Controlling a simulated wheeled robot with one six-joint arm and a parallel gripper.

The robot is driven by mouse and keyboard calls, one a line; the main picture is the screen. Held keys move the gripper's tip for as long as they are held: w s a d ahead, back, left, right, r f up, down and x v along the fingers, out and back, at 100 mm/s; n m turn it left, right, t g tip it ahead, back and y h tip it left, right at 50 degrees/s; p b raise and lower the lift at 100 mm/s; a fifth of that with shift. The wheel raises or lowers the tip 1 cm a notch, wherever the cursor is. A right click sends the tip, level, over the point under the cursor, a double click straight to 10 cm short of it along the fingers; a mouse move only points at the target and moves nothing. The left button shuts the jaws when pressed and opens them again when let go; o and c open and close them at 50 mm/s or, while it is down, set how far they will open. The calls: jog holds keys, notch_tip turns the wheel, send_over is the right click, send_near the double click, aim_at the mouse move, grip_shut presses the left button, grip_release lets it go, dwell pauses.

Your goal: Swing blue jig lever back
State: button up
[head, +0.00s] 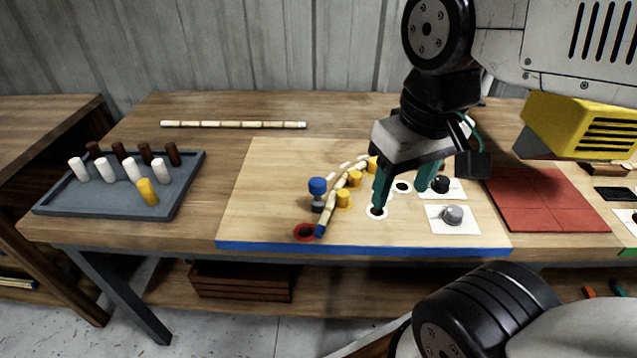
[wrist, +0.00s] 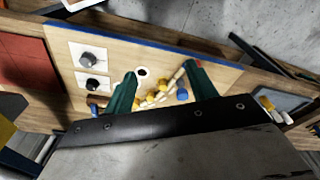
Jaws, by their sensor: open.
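A blue-edged wooden jig board (head: 275,170) lies on the bench. On its left part stands a blue knob on a short grey and black post (head: 317,186), which looks like the lever; it also shows in the wrist view (wrist: 182,95). One finger partly covers a white-ringed hole (head: 376,212).
A grey knob (head: 452,215) and a black knob (head: 440,185) stand on white cards at the board's right. A red mat (head: 530,200) lies further right. A blue-grey tray (head: 105,200) of upright pegs is at left; a straight rattan pole (head: 233,125) lies behind.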

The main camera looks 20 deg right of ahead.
jog(key=m+g, duration=0.2)
jog(key=m, duration=0.5)
send_over(318, 182)
jog(key=f, duration=0.7)
jog(key=shift+s+f, duration=0.1)
jog(key=shift+s, duration=0.15)
jog(key=shift+w+r+m+t, duration=0.25)
jog(key=shift+w+m+t, duration=0.05)
jog(key=shift+t, duration=0.1)
jog(key=shift+f, duration=0.1)
jog(key=shift+f+m, duration=0.25)
jog(key=shift+m, duration=0.05)
notch_tip(318, 182, down, 7)
jog(key=shift+f, duration=0.1)
